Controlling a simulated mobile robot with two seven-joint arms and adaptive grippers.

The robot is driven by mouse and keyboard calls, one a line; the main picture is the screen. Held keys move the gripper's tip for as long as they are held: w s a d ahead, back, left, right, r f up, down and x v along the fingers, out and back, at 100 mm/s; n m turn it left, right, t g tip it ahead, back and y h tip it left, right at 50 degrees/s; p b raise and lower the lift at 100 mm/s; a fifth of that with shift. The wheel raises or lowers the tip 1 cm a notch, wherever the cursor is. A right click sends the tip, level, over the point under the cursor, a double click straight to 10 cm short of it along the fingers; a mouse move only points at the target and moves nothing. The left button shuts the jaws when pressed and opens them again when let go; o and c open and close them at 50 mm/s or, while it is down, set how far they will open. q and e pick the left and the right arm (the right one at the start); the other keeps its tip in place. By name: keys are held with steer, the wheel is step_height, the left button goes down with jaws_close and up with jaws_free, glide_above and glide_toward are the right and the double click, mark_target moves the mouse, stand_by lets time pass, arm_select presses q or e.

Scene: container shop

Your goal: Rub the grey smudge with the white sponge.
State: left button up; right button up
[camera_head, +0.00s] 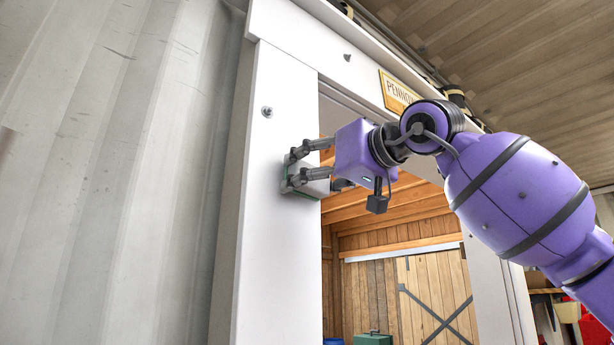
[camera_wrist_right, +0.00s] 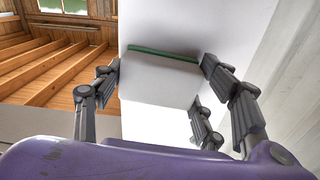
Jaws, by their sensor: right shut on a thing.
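The white sponge (camera_head: 313,187) with a green layer is held at the white door post in the head view. Its green side faces the post, and it appears to touch it or nearly so. My right gripper (camera_head: 297,170) is shut on the sponge from its sides. In the right wrist view the sponge (camera_wrist_right: 160,80) sits between the fingers of my right gripper (camera_wrist_right: 160,85), with the green strip along its far edge. I see no grey smudge; the sponge and fingers cover part of the post. My left gripper is in neither view.
The white post (camera_head: 275,245) and lintel frame an opening to a wooden interior. A small bolt-like knob (camera_head: 267,112) sticks out of the post above the sponge. A yellow sign (camera_head: 398,93) hangs on the lintel. A corrugated metal wall (camera_head: 110,170) stands left.

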mark_target(270, 176)
steer(key=shift+s+a, duration=0.7)
steer(key=shift+a, duration=0.3)
steer(key=shift+s+a, duration=0.75)
steer(key=shift+a, duration=0.2)
steer(key=shift+s+a, duration=0.7)
steer(key=shift+a, duration=0.3)
steer(key=shift+d, duration=0.1)
steer(key=shift+v, duration=2.95)
steer(key=v, duration=0.3)
